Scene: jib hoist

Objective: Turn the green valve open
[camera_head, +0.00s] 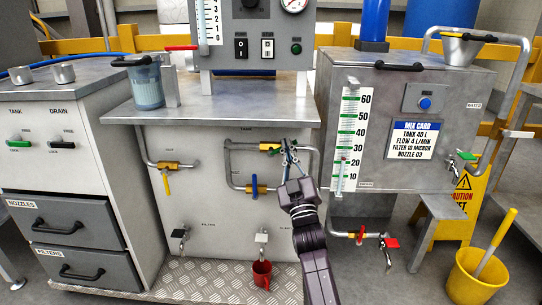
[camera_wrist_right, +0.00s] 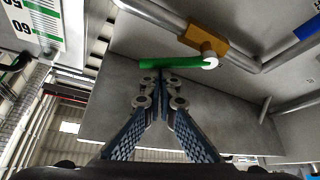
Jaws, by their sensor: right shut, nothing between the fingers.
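The green valve is a green lever (camera_wrist_right: 168,63) on a brass valve body (camera_wrist_right: 203,40) in a metal pipe. In the head view the green lever (camera_head: 267,148) sits on the pipe at the front of the middle cabinet. My left gripper is not in view.
A blue-handled valve (camera_head: 254,187) is below, a yellow-handled one (camera_head: 167,172) left. A level gauge (camera_head: 349,140) stands right of my gripper, on the mix tank (camera_head: 388,150). A yellow bucket (camera_head: 478,276) stands on the floor at right.

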